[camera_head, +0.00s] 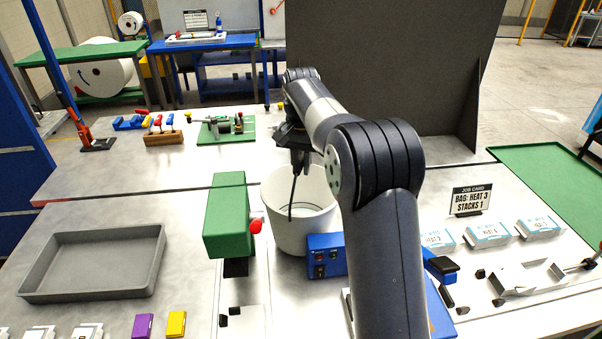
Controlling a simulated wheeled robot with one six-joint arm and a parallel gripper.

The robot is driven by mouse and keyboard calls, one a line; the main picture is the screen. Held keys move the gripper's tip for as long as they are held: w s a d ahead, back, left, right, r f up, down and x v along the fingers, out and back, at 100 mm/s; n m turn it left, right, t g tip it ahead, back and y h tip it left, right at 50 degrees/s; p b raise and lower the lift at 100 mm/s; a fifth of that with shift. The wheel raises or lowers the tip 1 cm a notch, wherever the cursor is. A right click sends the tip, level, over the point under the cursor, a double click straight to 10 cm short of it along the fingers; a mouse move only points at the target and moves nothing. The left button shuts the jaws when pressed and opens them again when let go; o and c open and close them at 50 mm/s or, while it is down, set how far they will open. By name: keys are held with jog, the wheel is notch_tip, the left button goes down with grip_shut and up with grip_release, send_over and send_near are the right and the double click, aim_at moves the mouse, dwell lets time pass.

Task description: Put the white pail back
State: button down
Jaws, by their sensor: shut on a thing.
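The white pail (283,230) is in the middle of the camera_head view, upright, just right of a green block-shaped machine with a red knob. A thin dark handle (292,193) rises from inside its mouth up to my gripper (296,150). My gripper is above the pail's rim, pointing down, and is shut at the handle's top. My arm covers the pail's right side. Whether the pail rests on the table or hangs a little above it, I cannot tell.
The green machine (228,215) stands close left of the pail, and a blue box (326,256) close in front. A grey tray (150,270) lies at left. White boxes (487,235) and a job card (470,199) are at right. A dark panel (400,60) stands behind.

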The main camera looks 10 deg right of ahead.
jog(key=shift+f, duration=1.4)
jog(key=c, duration=1.4)
grip_release()
jog(key=shift+f, duration=0.1)
